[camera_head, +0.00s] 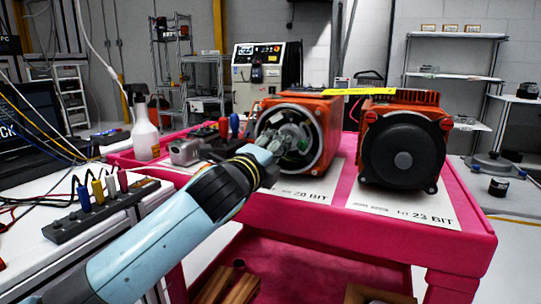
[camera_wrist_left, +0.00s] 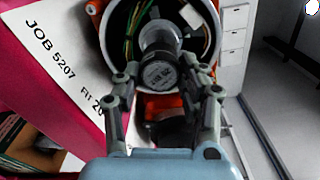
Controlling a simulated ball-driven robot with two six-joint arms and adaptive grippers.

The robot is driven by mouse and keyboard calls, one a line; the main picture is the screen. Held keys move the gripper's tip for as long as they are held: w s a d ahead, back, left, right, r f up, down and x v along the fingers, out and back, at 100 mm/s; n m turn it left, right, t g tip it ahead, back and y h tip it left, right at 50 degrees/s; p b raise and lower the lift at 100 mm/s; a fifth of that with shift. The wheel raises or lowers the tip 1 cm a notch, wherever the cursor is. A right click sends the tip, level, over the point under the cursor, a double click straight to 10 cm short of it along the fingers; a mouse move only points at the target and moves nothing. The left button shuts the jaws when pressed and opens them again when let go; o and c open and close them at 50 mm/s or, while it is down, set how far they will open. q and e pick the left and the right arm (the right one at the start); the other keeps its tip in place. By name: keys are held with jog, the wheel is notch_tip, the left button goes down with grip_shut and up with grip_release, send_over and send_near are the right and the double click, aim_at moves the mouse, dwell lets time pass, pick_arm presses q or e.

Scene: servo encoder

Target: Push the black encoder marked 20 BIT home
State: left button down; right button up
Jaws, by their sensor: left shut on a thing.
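The black encoder (camera_wrist_left: 160,72) is a short dark cylinder with a small printed label, too small to read. My left gripper (camera_wrist_left: 157,78) is shut on it, one finger on each side, as the left wrist view shows. The encoder is at the round open end of the left orange motor (camera_head: 328,118), with wires visible inside the opening. I cannot tell how deep it sits. In the head view my left gripper (camera_head: 270,150) is in front of that opening and hides most of the encoder. My right gripper is out of view.
A white card (camera_head: 305,192) marked 20 BIT lies under this motor. A second orange motor (camera_head: 404,150) with a black cover stands to the right on a 23 BIT card (camera_head: 415,212). A spray bottle (camera_head: 145,130) stands at the left of the pink cart (camera_head: 330,220).

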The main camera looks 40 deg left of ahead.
pick_arm(q)
jog(key=shift+w+a, duration=0.15)
jog(key=shift+w, duration=0.5)
jog(key=shift+w+a+b, duration=0.15)
jog(key=shift+w+b, duration=0.15)
jog(key=shift+w, duration=0.2)
jog(key=shift+s+r+p, duration=0.1)
jog(key=shift+p, duration=0.25)
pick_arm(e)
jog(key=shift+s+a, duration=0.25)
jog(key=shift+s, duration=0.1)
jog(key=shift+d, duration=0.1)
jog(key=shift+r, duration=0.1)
pick_arm(q)
jog(key=shift+p, duration=0.3)
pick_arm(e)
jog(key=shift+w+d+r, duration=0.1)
pick_arm(q)
jog(key=shift+x, duration=1.55)
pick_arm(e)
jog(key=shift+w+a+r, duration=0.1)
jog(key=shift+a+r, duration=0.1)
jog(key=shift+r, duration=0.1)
